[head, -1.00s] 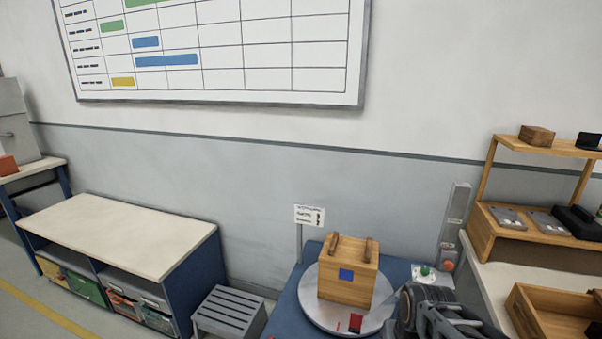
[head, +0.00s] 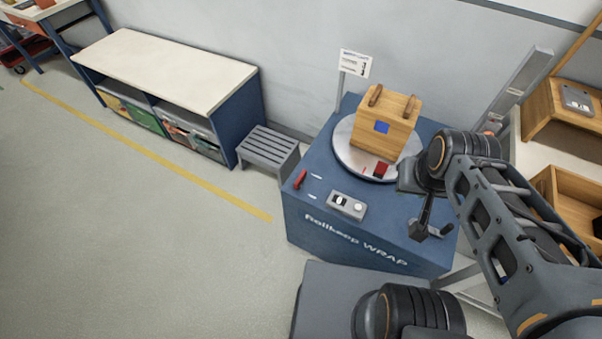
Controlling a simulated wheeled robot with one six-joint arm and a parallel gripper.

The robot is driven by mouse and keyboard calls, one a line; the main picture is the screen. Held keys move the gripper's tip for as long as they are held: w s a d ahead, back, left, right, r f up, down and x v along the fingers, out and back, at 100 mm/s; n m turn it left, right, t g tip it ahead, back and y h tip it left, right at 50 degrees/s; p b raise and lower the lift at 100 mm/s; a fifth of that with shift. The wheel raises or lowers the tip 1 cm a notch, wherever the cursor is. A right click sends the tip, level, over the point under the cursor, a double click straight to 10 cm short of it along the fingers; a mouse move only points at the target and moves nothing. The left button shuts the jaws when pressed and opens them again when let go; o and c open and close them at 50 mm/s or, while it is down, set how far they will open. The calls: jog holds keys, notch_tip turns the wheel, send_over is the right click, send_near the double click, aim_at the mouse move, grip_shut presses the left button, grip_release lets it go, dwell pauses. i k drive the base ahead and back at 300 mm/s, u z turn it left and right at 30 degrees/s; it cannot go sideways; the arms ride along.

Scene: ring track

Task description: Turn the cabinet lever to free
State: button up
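The blue cabinet (head: 340,240), lettered "Rollkeep WRAP", stands in the middle of the head view. A small red lever (head: 300,180) lies on its top near the left edge. Two short white marks (head: 316,177) sit beside the lever; any lettering on them is too small to read. My gripper (head: 432,231) hangs over the right part of the cabinet top, well to the right of the lever and apart from it. Its dark fingers point down and nothing shows between them. Their opening is too small and dark to judge.
A round turntable (head: 345,157) on the cabinet carries a wooden box (head: 398,107) with a blue square. A grey switch panel (head: 346,205) sits near the front. A grey step stool (head: 268,147) stands left; open floor lies front left.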

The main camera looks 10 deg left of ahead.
aim_at(297, 184)
jog(key=k, duration=1.25)
jog(key=u, duration=1.15)
jog(key=i, duration=1.7)
jog(key=z, duration=0.75)
